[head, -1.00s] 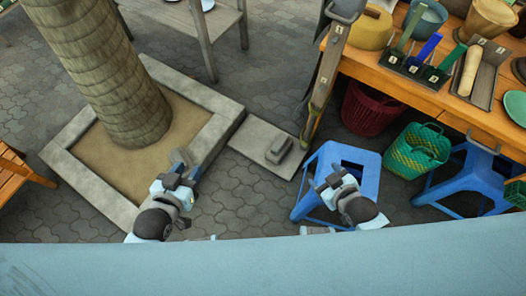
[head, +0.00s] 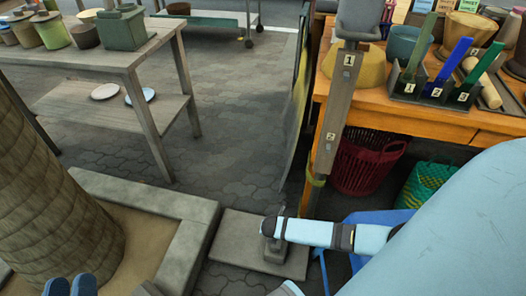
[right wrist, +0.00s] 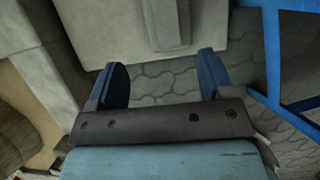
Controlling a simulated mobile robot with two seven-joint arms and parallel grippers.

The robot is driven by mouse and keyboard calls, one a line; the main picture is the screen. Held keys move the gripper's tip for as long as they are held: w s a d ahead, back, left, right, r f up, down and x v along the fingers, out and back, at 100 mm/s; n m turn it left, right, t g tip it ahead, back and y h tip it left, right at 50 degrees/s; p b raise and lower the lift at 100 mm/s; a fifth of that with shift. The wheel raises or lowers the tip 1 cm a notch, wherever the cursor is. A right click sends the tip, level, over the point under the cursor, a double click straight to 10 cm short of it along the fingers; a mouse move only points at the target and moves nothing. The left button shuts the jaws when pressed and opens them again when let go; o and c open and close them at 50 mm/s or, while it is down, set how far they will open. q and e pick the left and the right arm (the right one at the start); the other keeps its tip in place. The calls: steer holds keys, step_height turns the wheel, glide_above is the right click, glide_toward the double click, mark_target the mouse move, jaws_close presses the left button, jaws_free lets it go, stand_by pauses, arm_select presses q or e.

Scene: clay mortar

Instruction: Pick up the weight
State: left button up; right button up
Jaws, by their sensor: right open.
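The weight, a grey block (head: 275,251), lies on a flat stone slab (head: 236,238) on the ground, and my right arm covers part of it in the head view. In the right wrist view the weight (right wrist: 166,24) is at the top centre, cut off by the frame edge. My right gripper (right wrist: 163,82) is open and empty. Its two blue fingers are well apart, with paving between them, and they appear just short of the weight. My left gripper (head: 70,287) shows only its blue fingertips at the bottom left, slightly apart, with nothing seen between them.
A stone-edged planter with a trunk (head: 55,190) stands on the left. A blue stool (head: 345,262) is close to my right arm. An orange workbench (head: 410,115) with a wooden post (head: 330,130) stands at the right. Open paving (head: 235,120) lies behind the slab.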

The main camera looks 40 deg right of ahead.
steer(key=b+x, duration=0.4)
steer(key=x, duration=0.4)
steer(key=shift+d+f+b, duration=0.25)
steer(key=shift+f+b, duration=0.1)
steer(key=shift+d+f+b, duration=0.1)
steer(key=shift+f+b, duration=0.25)
steer(key=shift+f, duration=0.05)
steer(key=b+x, duration=0.3)
steer(key=shift+s+d+f, duration=0.15)
steer(key=shift+f, duration=0.2)
steer(key=shift+d+f+b, duration=0.1)
steer(key=shift+f+b, duration=0.2)
steer(key=shift+f, duration=0.05)
arm_select(q)
step_height(320, 180, down, 9)
steer(key=w+m+g, duration=0.1)
steer(key=m+g, duration=0.1)
steer(key=shift+w+r+m+g, duration=0.15)
steer(key=shift+w+m+g, duration=0.15)
arm_select(e)
steer(key=shift+r, duration=0.1)
arm_select(q)
steer(key=shift+a, duration=0.1)
arm_select(e)
steer(key=shift+f, duration=0.25)
